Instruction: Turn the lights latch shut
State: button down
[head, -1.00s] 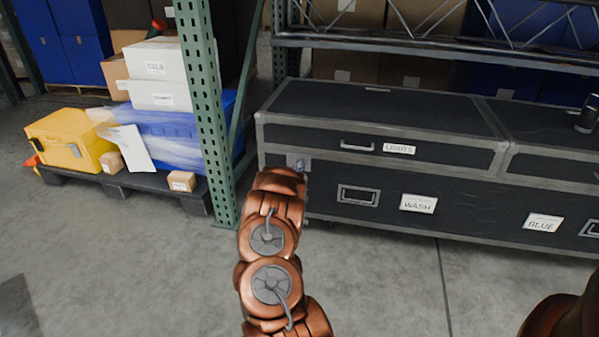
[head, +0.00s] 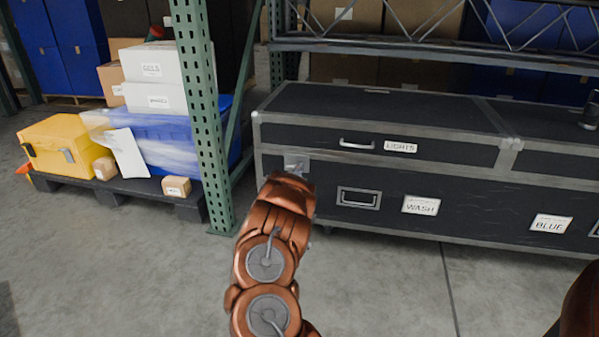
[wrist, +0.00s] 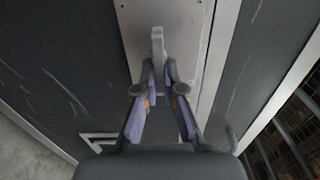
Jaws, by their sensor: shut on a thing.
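The lights case (head: 370,140) is a black road case with grey metal edges and a "LIGHTS" label (head: 401,146) beside its handle. Its latch is a grey plate (head: 297,163) at the left of the lid seam, partly hidden by my arm in the head view. In the wrist view the latch plate (wrist: 196,45) carries a small grey upright tab (wrist: 157,42). My gripper (wrist: 159,75) is shut on this latch tab, with a fingertip on each side of its lower end. In the head view my arm hides the fingers.
A green rack upright (head: 203,120) stands just left of the case. A pallet (head: 120,190) with a yellow case (head: 62,145), a blue tote and boxes lies further left. A metal shelf beam (head: 430,47) runs above and behind the case. The floor in front is clear.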

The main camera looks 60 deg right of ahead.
jog(key=shift+w+a, duration=0.25)
jog(key=shift+w, duration=0.15)
jog(key=c, duration=1.4)
grip_release()
jog(key=shift+o, duration=0.6)
jog(key=shift+s+d, duration=0.15)
jog(key=shift+s, duration=0.05)
jog(key=shift+s, duration=0.1)
jog(key=v, duration=1.2)
